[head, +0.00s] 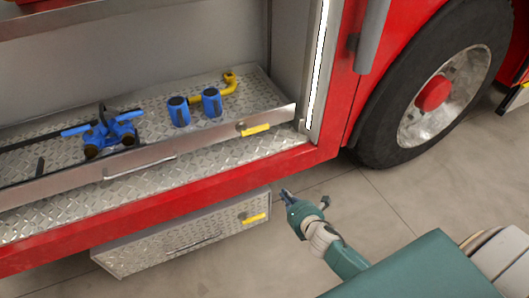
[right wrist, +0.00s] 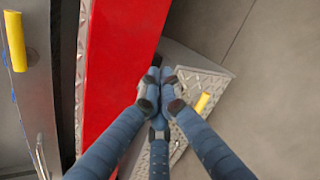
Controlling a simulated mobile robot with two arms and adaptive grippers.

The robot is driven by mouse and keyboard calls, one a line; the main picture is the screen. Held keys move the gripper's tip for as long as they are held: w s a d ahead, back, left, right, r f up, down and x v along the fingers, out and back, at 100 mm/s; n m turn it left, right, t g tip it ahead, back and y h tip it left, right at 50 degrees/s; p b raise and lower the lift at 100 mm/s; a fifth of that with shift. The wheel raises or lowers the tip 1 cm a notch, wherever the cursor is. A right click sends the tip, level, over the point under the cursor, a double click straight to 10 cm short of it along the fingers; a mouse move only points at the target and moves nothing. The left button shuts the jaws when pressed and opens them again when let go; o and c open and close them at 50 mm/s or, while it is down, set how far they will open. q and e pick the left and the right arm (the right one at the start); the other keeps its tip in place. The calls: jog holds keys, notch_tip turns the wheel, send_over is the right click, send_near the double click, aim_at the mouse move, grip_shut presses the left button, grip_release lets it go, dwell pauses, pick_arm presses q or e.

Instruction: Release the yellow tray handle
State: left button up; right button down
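The tray (head: 196,143) is a diamond-plate metal pull-out in the red truck's compartment. A yellow handle (head: 256,129) is on its front edge near the right end; a yellow handle (right wrist: 15,40) also shows at the upper left of the right wrist view. A second yellow handle (head: 254,217) is on the lower step box and shows in the right wrist view (right wrist: 202,103). My right gripper (head: 286,194) is right of the lower handle, apart from both handles. Its blue fingers (right wrist: 160,88) converge with tips together, holding nothing visible. My left gripper is not in view.
A blue tool (head: 108,131), two blue cylinders (head: 179,111) (head: 212,102) and a yellow pipe fitting (head: 226,87) are on the tray. The metal step box (head: 160,250) juts out below the red sill. A large wheel (head: 434,92) stands right. Grey floor (head: 375,205) is open around my gripper.

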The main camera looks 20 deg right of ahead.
aim_at(263, 149)
pick_arm(q)
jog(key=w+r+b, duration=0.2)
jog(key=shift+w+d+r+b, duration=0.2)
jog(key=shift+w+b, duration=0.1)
jog(key=shift+b, duration=0.1)
pick_arm(e)
jog(key=w+r+n+t, duration=0.1)
jog(key=w+r+n, duration=0.1)
jog(key=r+n, duration=0.1)
jog(key=w+r+n+t, duration=0.1)
jog(key=w+r+n, duration=0.1)
jog(key=r, duration=0.3)
jog(key=w+a+r+n+t, duration=0.1)
jog(key=w+r+n, duration=0.1)
jog(key=r+n, duration=0.2)
jog(key=shift+a+r+t+y, duration=0.1)
jog(key=shift+t+y, duration=0.2)
jog(key=shift+y, duration=0.1)
